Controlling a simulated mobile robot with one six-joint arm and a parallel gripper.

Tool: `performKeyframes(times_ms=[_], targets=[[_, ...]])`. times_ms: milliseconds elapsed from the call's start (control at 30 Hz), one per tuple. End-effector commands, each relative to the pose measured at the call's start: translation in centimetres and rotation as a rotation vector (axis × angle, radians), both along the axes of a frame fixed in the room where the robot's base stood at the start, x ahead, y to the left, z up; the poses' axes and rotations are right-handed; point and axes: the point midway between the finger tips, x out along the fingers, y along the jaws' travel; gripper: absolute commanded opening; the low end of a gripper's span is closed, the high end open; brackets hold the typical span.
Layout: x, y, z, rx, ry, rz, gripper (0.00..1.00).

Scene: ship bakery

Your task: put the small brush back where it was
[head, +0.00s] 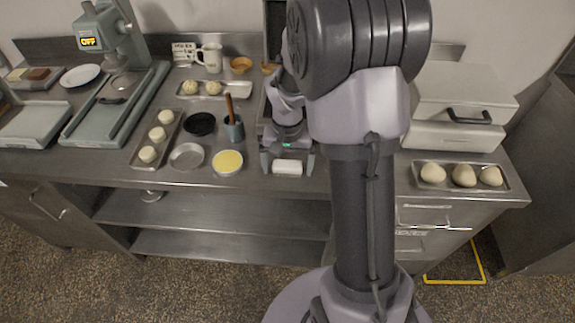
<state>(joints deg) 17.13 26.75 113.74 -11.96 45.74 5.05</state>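A brown wooden handle (229,106) stands slightly tilted in a blue-grey cup (234,131) on the steel counter. It may be the small brush; its lower end is hidden in the cup, so I cannot tell for sure. No bristles show anywhere. My gripper (288,163) is to the right of the cup, over the counter's front part. Its two fingers are spread apart, with a white block (288,168) showing between them. Gaps show on both sides of the block, and I see nothing clamped.
Beside the cup are a black round dish (201,124), an empty metal dish (187,156) and a yellow-filled dish (228,162). Dough trays stand left (134,161) and right (417,183). A white mug (211,58) stands behind. My arm hides the counter's middle right.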

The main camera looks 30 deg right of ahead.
Motion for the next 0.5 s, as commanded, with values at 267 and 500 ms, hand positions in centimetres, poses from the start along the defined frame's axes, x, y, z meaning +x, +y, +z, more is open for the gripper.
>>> performKeyframes(times_ms=[267,500], targets=[[0.1,0.0,2.4,-0.001,-0.004,0.001,0.94],[0.0,0.0,9.3,-0.001,-0.003,0.000,0.94]])
